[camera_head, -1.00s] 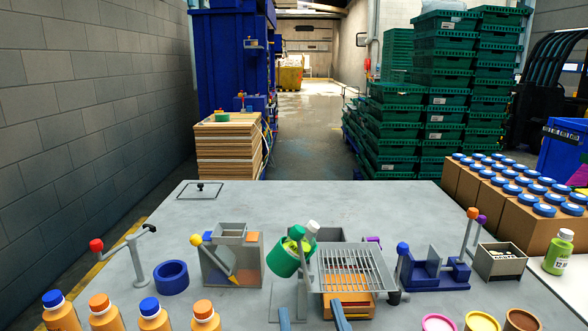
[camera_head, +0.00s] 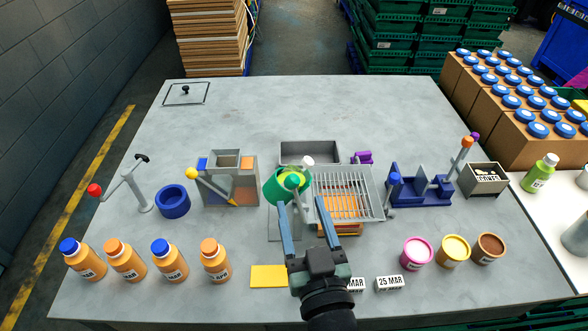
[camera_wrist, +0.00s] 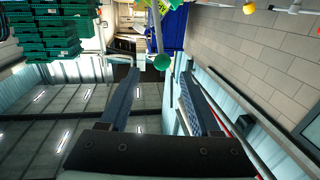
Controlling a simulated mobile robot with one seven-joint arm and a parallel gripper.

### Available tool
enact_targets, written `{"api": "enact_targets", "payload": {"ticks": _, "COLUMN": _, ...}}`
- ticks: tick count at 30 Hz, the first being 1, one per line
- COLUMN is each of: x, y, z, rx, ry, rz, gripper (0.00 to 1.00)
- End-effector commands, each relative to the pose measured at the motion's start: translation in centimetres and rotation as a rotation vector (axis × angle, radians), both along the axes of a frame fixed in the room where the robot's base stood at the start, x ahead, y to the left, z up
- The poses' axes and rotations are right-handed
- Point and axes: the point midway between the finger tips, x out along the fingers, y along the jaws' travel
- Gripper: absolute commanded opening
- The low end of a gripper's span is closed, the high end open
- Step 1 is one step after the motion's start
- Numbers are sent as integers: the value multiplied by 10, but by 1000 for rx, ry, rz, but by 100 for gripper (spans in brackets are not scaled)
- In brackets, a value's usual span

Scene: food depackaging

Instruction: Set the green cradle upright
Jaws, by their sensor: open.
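The green cradle (camera_head: 275,188) is a cup-shaped holder on a grey stand near the middle of the table. It is tilted, not upright. A green ball knob (camera_head: 292,181) shows in front of it, and a white-capped item (camera_head: 307,161) pokes out at its upper right. My gripper (camera_head: 301,202) is open and empty, with its two blue fingers pointing toward the cradle and knob. In the wrist view, the green knob (camera_wrist: 162,62) shows just beyond and between the fingertips (camera_wrist: 159,76). Part of the green cradle (camera_wrist: 175,4) is cut off at the top edge. Contact with the knob is not visible.
A wire grate (camera_head: 348,190) stands right beside the cradle. A grey box with a yellow-knobbed lever (camera_head: 192,173) is at left, a blue fixture (camera_head: 425,188) at right. Orange bottles (camera_head: 168,262) and small tubs (camera_head: 453,250) line the front.

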Motion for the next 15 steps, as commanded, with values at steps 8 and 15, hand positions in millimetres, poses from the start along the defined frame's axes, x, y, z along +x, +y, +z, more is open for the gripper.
{"api": "enact_targets", "payload": {"ticks": 8, "x": 47, "y": 8, "z": 4, "rx": -1, "ry": -1, "rz": 0, "gripper": 64}}
{"api": "enact_targets", "payload": {"ticks": 15, "x": 66, "y": 11, "z": 1, "rx": -1, "ry": -1, "rz": 0, "gripper": 64}}
